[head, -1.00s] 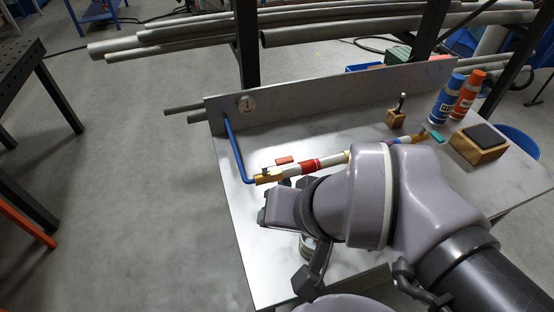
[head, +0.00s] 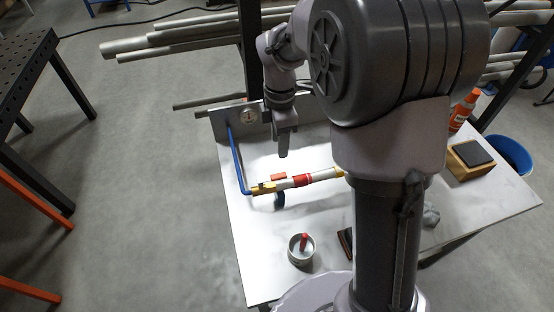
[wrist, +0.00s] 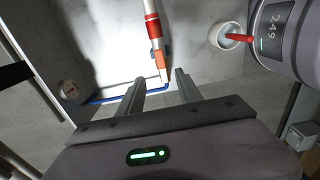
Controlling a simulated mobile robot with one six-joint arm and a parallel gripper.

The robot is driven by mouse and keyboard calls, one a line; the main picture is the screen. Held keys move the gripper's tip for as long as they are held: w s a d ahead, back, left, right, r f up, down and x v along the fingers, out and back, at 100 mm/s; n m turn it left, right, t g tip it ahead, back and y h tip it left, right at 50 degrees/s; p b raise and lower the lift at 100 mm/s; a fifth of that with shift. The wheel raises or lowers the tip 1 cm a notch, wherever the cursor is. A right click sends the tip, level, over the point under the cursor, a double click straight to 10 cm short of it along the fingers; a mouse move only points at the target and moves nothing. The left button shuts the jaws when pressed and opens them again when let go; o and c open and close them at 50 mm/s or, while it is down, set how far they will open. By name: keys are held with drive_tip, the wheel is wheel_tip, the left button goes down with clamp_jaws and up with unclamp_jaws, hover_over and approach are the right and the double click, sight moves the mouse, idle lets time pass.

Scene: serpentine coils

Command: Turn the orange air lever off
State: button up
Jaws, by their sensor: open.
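The orange lever (head: 278,176) shows as a small flat orange-red piece just behind the pipe assembly (head: 324,176), near its brass left end. My gripper (head: 285,153) points down over the table behind the pipe, apart from the lever in the head view. In the wrist view, my gripper (wrist: 160,77) is open, with nothing visibly held between its fingers.
A blue hose (head: 238,160) bends from the pipe's left end to the backboard near a gauge (head: 249,117). A white cup (head: 301,249) with a red item stands in front. A wooden block (head: 470,160) and orange bottle (head: 464,110) are right. Bare table lies left of the cup.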

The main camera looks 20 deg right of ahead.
sight(279, 175)
wheel_tip(279, 175, down, 13)
drive_tip(key=b, duration=0.3)
drive_tip(key=shift+c, duration=0.2)
clamp_jaws()
idle(1.0)
